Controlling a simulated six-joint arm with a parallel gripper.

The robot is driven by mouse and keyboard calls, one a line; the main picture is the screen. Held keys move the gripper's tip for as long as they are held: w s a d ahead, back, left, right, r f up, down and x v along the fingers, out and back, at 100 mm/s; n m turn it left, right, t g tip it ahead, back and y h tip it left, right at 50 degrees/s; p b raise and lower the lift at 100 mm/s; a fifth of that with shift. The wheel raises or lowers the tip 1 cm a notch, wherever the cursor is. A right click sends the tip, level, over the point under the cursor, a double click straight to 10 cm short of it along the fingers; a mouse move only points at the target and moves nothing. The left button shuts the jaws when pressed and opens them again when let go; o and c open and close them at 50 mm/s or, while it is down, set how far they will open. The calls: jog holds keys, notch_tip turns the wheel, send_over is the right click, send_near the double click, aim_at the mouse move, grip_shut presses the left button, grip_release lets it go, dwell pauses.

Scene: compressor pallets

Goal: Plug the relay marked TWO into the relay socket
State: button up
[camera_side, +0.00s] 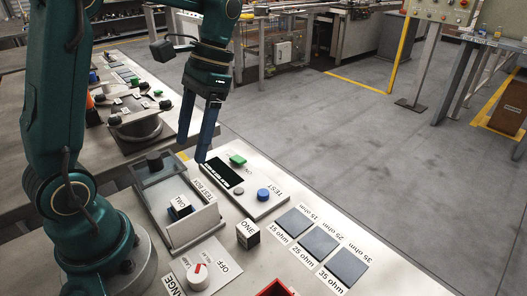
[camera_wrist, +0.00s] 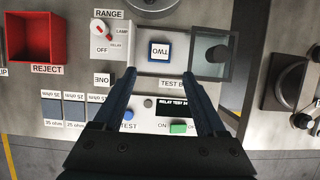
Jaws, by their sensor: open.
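The relay marked TWO (camera_wrist: 160,50) is a small dark blue block with a white label, on the pale plate of the test box in the wrist view. In the side view the relay (camera_side: 179,208) sits near a low upright wall. My gripper (camera_side: 193,152) is open and empty, pointing down above the test panel. In the wrist view its fingertips (camera_wrist: 158,71) are apart, just below the relay in the picture, touching nothing. The relay marked ONE (camera_side: 248,232) stands on the bench beside the box. I cannot make out a separate relay socket; the relay may cover it.
A range knob (camera_side: 198,276) is near the front. A test panel (camera_side: 262,205) has a display, a blue button and a green switch. Grey resistance pads (camera_side: 319,241) lie to the right. A red reject bin (camera_wrist: 35,38) is at the wrist view's upper left.

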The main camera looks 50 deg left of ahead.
jog(key=s+d+t, duration=0.4)
jog(key=d+t, duration=0.2)
jog(key=t, duration=0.4)
jog(key=shift+s+d+r, duration=0.15)
jog(key=shift+d+r, duration=0.25)
jog(key=shift+r, duration=0.05)
dwell(0.3)
